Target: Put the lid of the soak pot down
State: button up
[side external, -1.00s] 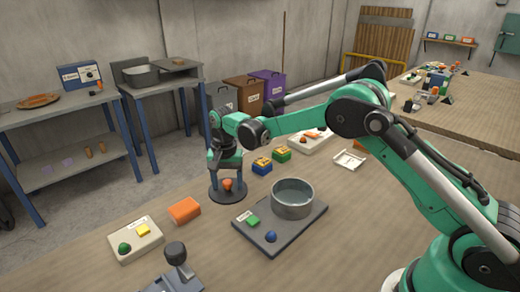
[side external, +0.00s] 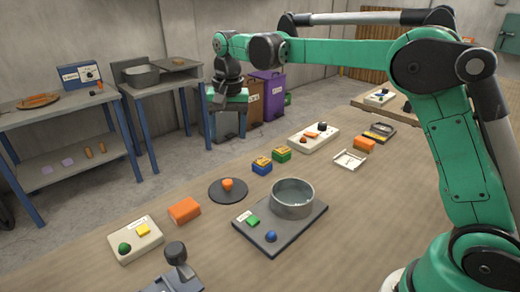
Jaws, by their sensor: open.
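The pot lid (side external: 228,191) is a dark round disc with an orange knob (side external: 227,184). It lies flat on the table, behind and to the left of the soak pot. The soak pot (side external: 292,199) is a grey metal cylinder, open at the top. It stands on a dark base plate (side external: 268,238) with a green button and a blue knob. My gripper (side external: 220,102) is raised well above the lid, apart from it. It is open and empty.
An orange block (side external: 184,211) lies left of the lid. A blue and yellow block (side external: 262,166) and a green and yellow block (side external: 281,154) stand behind it. A button box (side external: 135,242) and a dark lever device (side external: 177,270) are at front left.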

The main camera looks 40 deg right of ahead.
jog(key=s+f+n+t, duration=0.1)
jog(key=s+n+t, duration=0.5)
jog(key=s, duration=1.1)
jog(key=shift+s+d+f+n, duration=0.25)
jog(key=shift+d+f+n, duration=0.15)
jog(key=shift+n, duration=0.5)
